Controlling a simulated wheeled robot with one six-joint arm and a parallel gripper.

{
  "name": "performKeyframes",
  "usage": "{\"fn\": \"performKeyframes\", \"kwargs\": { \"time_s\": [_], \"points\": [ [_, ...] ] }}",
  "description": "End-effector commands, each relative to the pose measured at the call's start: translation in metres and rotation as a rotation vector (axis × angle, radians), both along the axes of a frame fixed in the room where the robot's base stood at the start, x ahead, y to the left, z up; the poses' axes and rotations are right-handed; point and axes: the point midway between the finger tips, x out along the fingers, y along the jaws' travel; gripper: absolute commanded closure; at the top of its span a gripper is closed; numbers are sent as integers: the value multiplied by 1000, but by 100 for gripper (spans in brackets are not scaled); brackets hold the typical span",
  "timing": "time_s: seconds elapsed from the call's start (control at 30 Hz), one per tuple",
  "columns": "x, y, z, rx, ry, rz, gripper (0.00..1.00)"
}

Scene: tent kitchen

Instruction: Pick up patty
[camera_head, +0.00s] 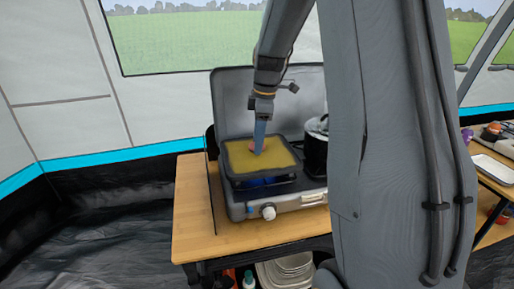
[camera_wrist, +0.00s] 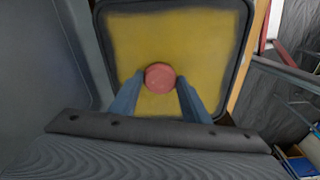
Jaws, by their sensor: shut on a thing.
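The patty (camera_wrist: 160,77) is a round, pinkish-red disc between my two blue fingertips in the wrist view. My gripper (camera_wrist: 159,84) is shut on it, with a finger at each side. Below it is a square pan (camera_wrist: 212,38) with a yellow inside and a dark rim. In the head view my gripper (camera_head: 258,150) points down over the pan (camera_head: 283,158), and a small part of the patty (camera_head: 252,147) shows beside the finger. I cannot tell whether the patty touches the pan's surface.
The pan sits on a grey camping stove (camera_head: 240,207) with a raised lid (camera_head: 232,97) behind it. A dark pot (camera_head: 316,150) stands just right of the pan. The stove rests on a wooden table (camera_head: 192,215). Another table with a white tray (camera_head: 494,169) is at the right.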

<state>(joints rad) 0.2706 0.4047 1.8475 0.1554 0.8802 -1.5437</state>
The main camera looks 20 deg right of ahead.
Motion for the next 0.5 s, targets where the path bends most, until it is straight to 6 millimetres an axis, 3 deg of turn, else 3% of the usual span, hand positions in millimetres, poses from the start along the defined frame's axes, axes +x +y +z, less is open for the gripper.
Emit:
{"fn": "performKeyframes", "kwargs": {
  "time_s": [0.27,0.5],
  "points": [
    [1,0,7,-1,-2,0,83],
    [2,0,47,-1,-6,-1,83]
  ]
}}
